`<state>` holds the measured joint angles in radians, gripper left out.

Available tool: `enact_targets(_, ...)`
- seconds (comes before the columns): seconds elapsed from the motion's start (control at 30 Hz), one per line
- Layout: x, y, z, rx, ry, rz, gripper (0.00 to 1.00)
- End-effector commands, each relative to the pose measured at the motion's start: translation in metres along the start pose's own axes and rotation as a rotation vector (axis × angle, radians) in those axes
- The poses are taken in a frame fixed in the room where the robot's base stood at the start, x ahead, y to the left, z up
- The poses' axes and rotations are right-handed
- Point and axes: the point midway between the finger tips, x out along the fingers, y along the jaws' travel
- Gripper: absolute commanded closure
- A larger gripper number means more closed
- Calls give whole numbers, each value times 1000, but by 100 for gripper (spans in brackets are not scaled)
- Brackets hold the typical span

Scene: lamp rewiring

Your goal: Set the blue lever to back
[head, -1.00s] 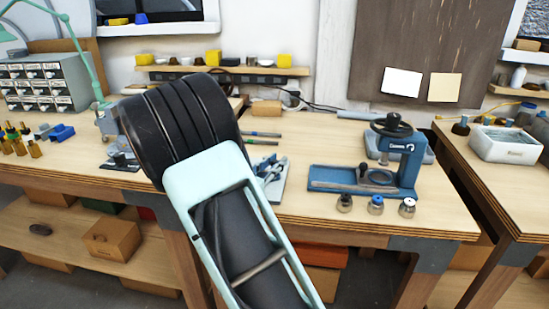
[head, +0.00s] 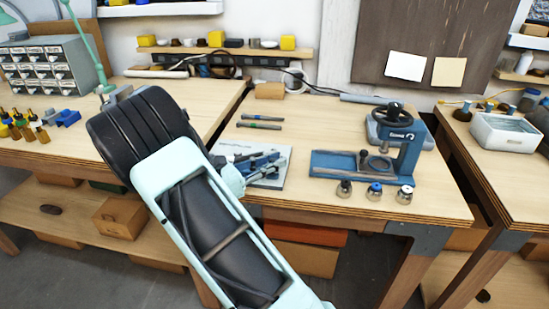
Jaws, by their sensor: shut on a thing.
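A pale plate (head: 272,182) lies on the bench left of the blue press, with small grey and blue parts on it. The blue lever (head: 265,160) seems to be among these parts, but it is small and partly covered, so its exact position cannot be told. My gripper (head: 254,168) reaches in over the plate from the left, beside a pale wrist part of my arm. It is shut on the blue lever, as far as this small view shows. My own arm hides the plate's left side and much of the gripper.
The blue press (head: 405,150) with a black handwheel stands to the right, with several small jars (head: 374,191) in front. Two thin rods (head: 262,117) lie behind the plate. A drawer cabinet (head: 48,68) is at far left. A gap separates the benches on the right.

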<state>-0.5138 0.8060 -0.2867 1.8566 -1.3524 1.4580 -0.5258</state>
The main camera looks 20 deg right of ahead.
Motion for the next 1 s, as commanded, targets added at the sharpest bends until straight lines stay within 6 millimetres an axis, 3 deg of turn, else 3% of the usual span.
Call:
enact_targets(0.33, -1, 0, -1, -1, 1, 2, 100)
enact_targets(0.37, -1, 0, -1, -1, 1, 2, 79)
enact_targets(0.5, -1, 0, 0, -1, 1, 2, 64)
enact_targets(0.83, -4, 0, 0, 0, 0, 2, 64)
enact_targets(1.0, -26, 1, 0, -1, 0, 5, 64)
